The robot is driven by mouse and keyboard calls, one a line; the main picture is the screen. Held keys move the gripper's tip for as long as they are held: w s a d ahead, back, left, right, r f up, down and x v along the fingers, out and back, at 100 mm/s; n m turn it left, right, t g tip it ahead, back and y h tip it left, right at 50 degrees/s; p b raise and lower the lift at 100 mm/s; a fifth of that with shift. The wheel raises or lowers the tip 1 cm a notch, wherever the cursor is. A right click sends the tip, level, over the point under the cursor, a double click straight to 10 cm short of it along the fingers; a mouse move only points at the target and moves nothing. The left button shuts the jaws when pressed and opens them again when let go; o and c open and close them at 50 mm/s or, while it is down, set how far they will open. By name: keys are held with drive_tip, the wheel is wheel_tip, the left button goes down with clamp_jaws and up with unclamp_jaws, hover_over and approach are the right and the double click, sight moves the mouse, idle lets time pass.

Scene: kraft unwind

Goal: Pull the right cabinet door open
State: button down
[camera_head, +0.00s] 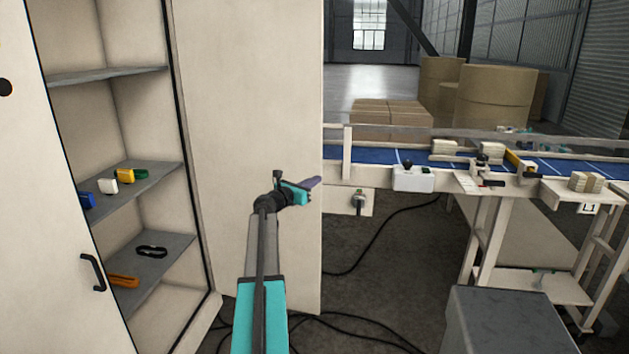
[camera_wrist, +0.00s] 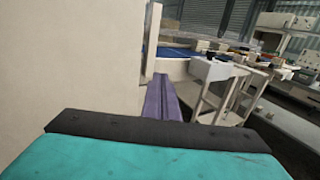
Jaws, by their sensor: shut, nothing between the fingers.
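The right cabinet door (camera_head: 245,110) is a tall cream panel standing swung open, with the cabinet's inside (camera_head: 140,130) showing to its left. In the wrist view the door (camera_wrist: 70,60) fills the left side. My gripper (camera_head: 314,183) is in front of the door's face, near its free right edge. Its purple fingers (camera_wrist: 162,100) are shut together and empty, beside that edge in the wrist view; I cannot tell whether they touch it. No handle on the right door is visible. The left cabinet door (camera_head: 45,220) has a black handle (camera_head: 92,272).
Grey shelves (camera_head: 165,177) hold several small coloured items. A blue-belted conveyor (camera_head: 375,156) with a white control box (camera_head: 413,180) stands to the right of the door. A grey box (camera_head: 515,320) stands at the lower right. Black cables (camera_head: 375,245) lie on the floor.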

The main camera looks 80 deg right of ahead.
drive_tip(key=a+b, duration=0.1)
drive_tip(key=a, duration=0.6)
drive_tip(key=shift+w+a, duration=0.2)
idle(0.5)
